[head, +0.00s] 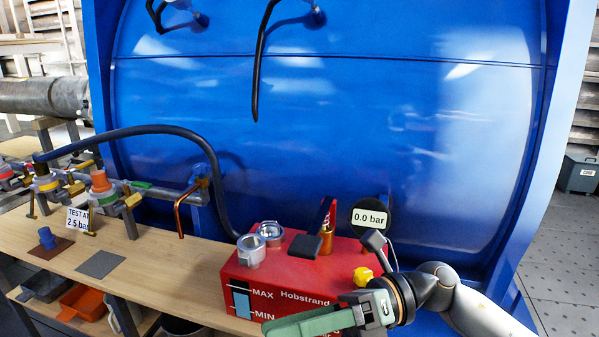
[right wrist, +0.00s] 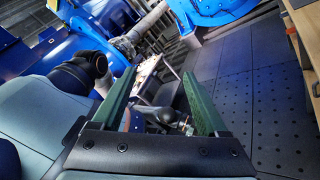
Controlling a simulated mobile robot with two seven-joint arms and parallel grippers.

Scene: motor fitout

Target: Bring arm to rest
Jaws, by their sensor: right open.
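My right gripper (head: 308,325) comes in from the lower right in the head view, with its green fingers pointing left in front of the red test pump box (head: 345,262). In the right wrist view the two green fingers of my right gripper (right wrist: 158,75) stand wide apart with nothing held between them. The near end of the red box is partly hidden behind the gripper and wrist. My left gripper is not in view.
A wooden bench (head: 160,268) carries valves (head: 103,183), a "TEST AT 2.5 bar" card (head: 78,220) and a grey pad (head: 100,263). The gauge (head: 370,218) reads 0.0 bar. A large blue housing (head: 320,110) stands behind. Open floor (head: 570,250) lies at right.

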